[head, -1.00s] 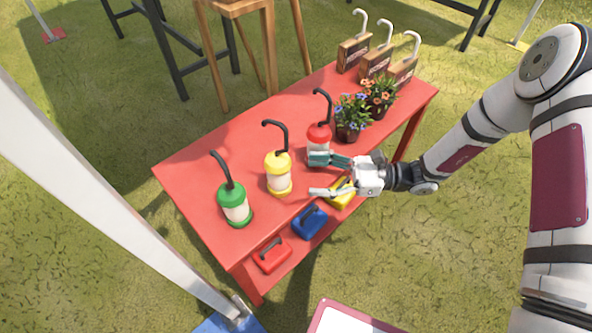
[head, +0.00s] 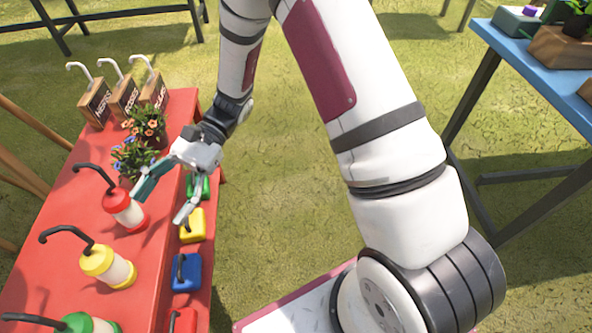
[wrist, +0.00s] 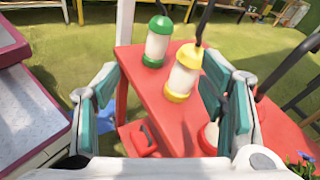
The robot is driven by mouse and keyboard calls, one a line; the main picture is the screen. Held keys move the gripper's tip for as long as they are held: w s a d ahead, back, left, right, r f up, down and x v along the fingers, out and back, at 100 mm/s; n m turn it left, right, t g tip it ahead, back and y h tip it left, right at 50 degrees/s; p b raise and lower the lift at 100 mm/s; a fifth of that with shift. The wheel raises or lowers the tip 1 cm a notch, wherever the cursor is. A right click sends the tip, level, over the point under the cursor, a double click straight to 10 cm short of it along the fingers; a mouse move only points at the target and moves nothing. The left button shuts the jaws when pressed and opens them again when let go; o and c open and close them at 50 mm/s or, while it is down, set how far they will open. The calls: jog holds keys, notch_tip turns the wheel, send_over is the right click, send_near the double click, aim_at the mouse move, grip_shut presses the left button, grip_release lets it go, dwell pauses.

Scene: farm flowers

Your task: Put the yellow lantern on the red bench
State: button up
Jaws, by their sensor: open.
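The yellow lantern (head: 108,267), with a pale body and a black hooked handle, stands on the red bench (head: 60,215) between the red lantern (head: 124,208) and the green lantern (head: 88,323). My gripper (head: 163,206) is open and empty at the bench's right edge. One finger is close to the red lantern; I cannot tell whether they touch. In the wrist view the yellow lantern (wrist: 182,80) shows beyond and between the spread fingers, apart from them. The green lantern (wrist: 156,45) is behind it to the left.
The bench's lower shelf holds green, yellow, blue (head: 186,272) and red handled boxes. Flower pots (head: 147,125) and wooden signs with white hooks (head: 124,97) stand at the bench's far end. A blue table (head: 540,70) with items is at the right.

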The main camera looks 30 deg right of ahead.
jog(key=s+d+r+n+t+h, duration=0.3)
jog(key=s+d+r+n+h, duration=0.35)
jog(key=s+d+r, duration=0.55)
jog(key=s+d+r+n+t+h, duration=0.1)
jog(key=s+d+r+t+h, duration=0.1)
jog(key=s+d, duration=0.3)
jog(key=s+d+r+n+t+h, duration=0.1)
jog(key=s+d+r+t+h, duration=0.1)
jog(key=s+d+t+h, duration=0.2)
jog(key=s+d, duration=0.1)
jog(key=d, duration=0.2)
jog(key=shift+s+d+r, duration=0.25)
jog(key=shift+s+d, duration=0.05)
jog(key=shift+d, duration=0.05)
